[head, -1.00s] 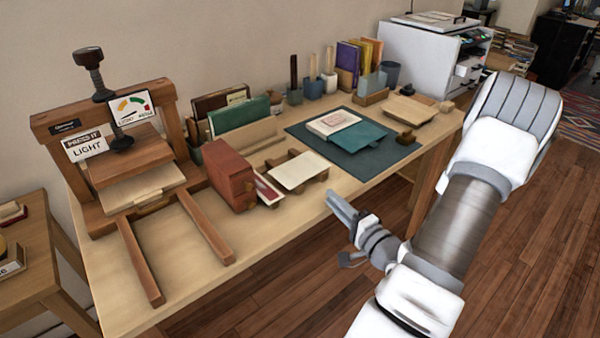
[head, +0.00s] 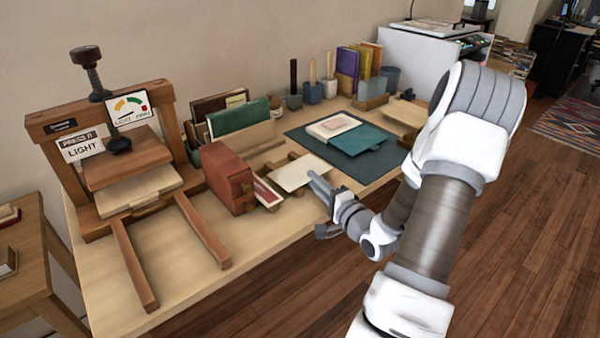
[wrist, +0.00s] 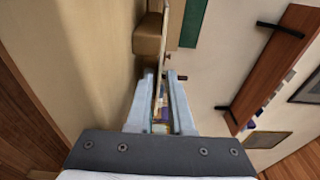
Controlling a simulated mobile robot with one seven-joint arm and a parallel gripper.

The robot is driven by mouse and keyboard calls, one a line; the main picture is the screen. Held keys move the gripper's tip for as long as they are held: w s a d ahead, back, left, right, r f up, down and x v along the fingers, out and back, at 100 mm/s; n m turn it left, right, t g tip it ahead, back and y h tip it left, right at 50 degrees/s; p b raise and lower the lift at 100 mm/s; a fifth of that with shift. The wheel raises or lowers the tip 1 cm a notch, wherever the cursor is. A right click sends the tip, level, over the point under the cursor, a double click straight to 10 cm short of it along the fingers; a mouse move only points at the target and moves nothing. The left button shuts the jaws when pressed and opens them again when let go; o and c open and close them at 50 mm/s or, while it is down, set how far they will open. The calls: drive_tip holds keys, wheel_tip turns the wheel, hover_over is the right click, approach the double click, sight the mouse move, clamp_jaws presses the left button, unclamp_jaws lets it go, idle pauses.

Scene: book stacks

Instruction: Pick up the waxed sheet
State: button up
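The waxed sheet appears to be the cream sheet (head: 300,172) lying flat on a low wooden stand (head: 273,168), its near right edge sticking out past the support. My gripper (head: 317,183) is at that edge, reaching in from the right front. In the wrist view the sheet (wrist: 163,42) shows nearly edge-on, running down toward the space between my two fingers (wrist: 163,100). The fingers are apart, with a visible gap between them. Whether either finger touches the sheet cannot be told.
A red block-like box (head: 228,178) and a small red-and-white card (head: 267,192) are left of the stand. A dark mat (head: 365,165) with a booklet lies behind. A wooden press (head: 100,125) stands at the left. The table front (head: 250,235) is bare.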

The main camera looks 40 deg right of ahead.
clamp_jaws()
drive_tip(key=shift+r, duration=0.1)
